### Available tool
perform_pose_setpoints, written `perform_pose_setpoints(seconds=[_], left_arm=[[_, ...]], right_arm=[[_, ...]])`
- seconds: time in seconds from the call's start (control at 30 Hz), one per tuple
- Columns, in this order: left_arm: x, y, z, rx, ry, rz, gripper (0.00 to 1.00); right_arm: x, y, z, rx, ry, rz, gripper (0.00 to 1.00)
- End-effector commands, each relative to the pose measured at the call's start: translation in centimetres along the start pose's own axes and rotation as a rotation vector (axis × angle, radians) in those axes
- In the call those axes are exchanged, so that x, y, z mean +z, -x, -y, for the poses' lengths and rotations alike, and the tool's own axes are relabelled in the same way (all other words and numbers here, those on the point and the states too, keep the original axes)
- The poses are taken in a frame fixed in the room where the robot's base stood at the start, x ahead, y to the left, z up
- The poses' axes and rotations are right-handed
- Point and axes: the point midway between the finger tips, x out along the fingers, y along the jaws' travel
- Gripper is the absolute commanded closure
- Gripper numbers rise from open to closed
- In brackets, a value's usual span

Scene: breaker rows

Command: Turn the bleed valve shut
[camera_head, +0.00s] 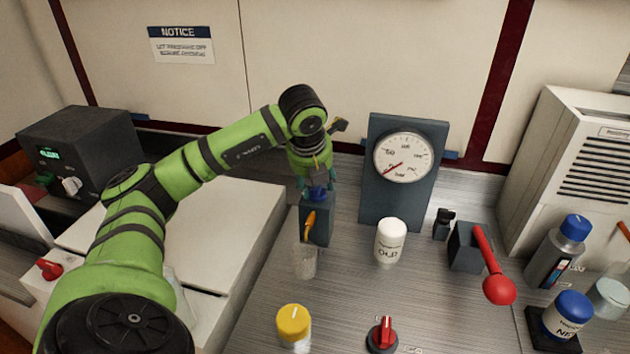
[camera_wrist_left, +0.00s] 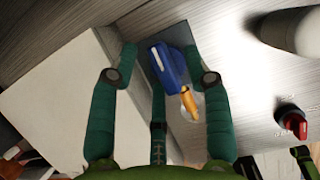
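The bleed valve appears to be the dark block (camera_head: 317,228) with a blue handle (camera_head: 318,192) on top and an orange spout (camera_head: 310,222) on its front; no label shows. A clear glass (camera_head: 305,262) stands below the spout. My left gripper (camera_head: 317,184) points down over the blue handle. In the left wrist view the blue handle (camera_wrist_left: 168,66) lies between the spread fingers of my left gripper (camera_wrist_left: 160,66). A gap shows on its left; on the right I cannot tell whether a finger touches it.
A pressure gauge (camera_head: 402,157) stands behind right on a dark panel. A white box (camera_head: 245,215) lies left.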

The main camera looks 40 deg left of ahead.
Motion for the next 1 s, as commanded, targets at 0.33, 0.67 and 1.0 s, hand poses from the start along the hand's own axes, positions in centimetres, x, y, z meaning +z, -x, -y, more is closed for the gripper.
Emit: perform_pose_setpoints(seconds=[0.33,0.67,1.0], left_arm=[[0.0,2.6,0.1,-0.001,-0.004,0.000,0.51],[0.2,9.9,0.1,-0.003,-0.002,0.003,0.51],[0.1,11.8,0.1,0.000,-0.002,-0.002,0.51]], right_arm=[[0.0,0.0,-0.1,0.001,0.000,0.000,0.60],[-0.1,0.0,0.0,0.000,0.000,-0.001,0.60],[-0.1,0.0,0.0,0.000,0.000,-0.001,0.60]])
